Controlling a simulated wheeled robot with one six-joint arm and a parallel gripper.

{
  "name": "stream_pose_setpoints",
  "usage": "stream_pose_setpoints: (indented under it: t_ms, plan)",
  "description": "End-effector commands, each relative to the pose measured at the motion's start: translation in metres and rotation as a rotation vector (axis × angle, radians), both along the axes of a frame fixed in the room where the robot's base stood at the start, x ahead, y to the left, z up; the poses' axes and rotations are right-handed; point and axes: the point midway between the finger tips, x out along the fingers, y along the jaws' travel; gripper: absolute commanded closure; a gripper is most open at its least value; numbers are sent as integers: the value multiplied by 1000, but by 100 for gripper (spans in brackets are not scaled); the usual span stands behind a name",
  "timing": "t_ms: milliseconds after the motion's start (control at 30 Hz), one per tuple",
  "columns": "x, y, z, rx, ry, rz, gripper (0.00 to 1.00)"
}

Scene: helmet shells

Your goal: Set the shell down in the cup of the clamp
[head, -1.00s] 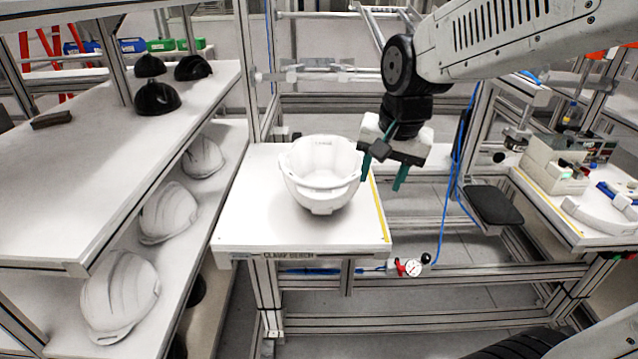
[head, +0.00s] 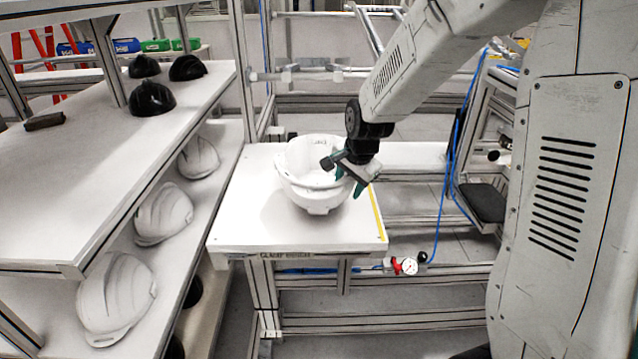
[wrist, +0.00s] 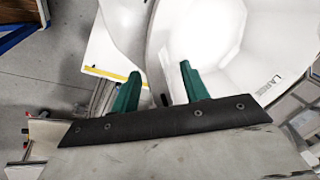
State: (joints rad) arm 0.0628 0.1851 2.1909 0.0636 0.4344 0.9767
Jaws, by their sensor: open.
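A white helmet shell (head: 308,192) sits upside down, open side up, on the clamp bench (head: 250,228) in the head view. The clamp and its cup cannot be told apart from the shell. My gripper (head: 346,182) is at the shell's right rim, its green fingers apart and pointing down. In the wrist view the fingers of my gripper (wrist: 158,85) are spread near the rim of the white shell (wrist: 225,55). I cannot tell whether a finger touches the rim. Nothing is clearly held.
Several white shells (head: 162,212) lie on the lower shelf at left. Black shells (head: 153,98) stand on the upper shelf (head: 80,180). A red valve and gauge (head: 405,266) sit below the bench's front right. The bench's left part is bare.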

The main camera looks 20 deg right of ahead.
Motion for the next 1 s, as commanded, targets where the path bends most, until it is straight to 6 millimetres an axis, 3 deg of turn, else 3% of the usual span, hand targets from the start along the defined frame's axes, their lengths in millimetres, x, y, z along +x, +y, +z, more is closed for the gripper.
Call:
stream_pose_setpoints:
  t_ms: [333, 500, 1000]
  plan:
    - [3, 1, -9, 0, -1, 1, 55]
    - [3, 0, -9, 0, -1, 1, 100]
    - [4, 0, -1, 0, -4, 1, 100]
